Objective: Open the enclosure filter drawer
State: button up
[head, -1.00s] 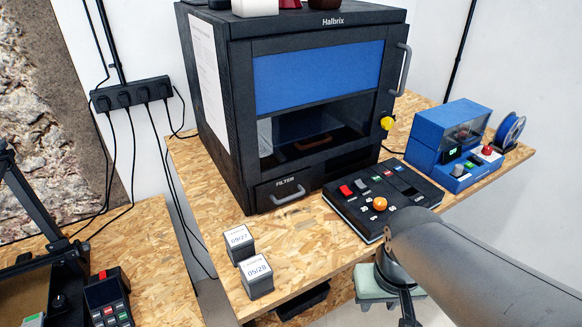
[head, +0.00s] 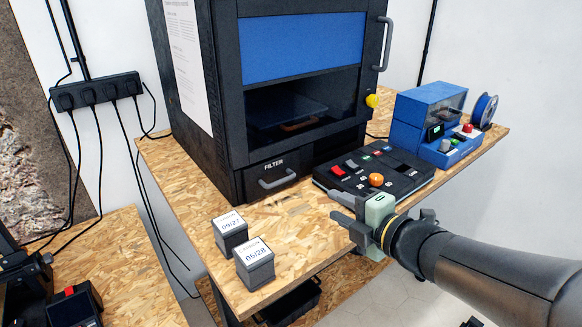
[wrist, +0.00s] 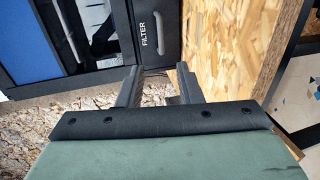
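The filter drawer (head: 254,173) is a black front marked FILTER at the lower left of the black Halbrix enclosure (head: 226,120). It looks shut, flush with the enclosure. Its grey bar handle (head: 277,181) is on the front. My gripper (head: 340,208) is in front of the bench edge, to the right of and nearer than the handle, clear of it. In the wrist view, the two fingers of my gripper (wrist: 156,72) are apart with nothing between them. The drawer (wrist: 141,18) and its handle (wrist: 158,34) show beyond them.
Two labelled carbon boxes (head: 254,265) stand on the bench (head: 200,200) left of my gripper. A black control panel (head: 350,185) with buttons lies right of the drawer, close to my gripper. A blue machine (head: 425,115) stands farther right. The bench before the drawer is clear.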

aim_at(286, 181)
jog(key=x, duration=1.6)
jog(key=shift+w+a+p, duration=0.15)
jog(key=shift+w+p, duration=0.05)
jog(key=shift+p, duration=0.15)
grip_shut()
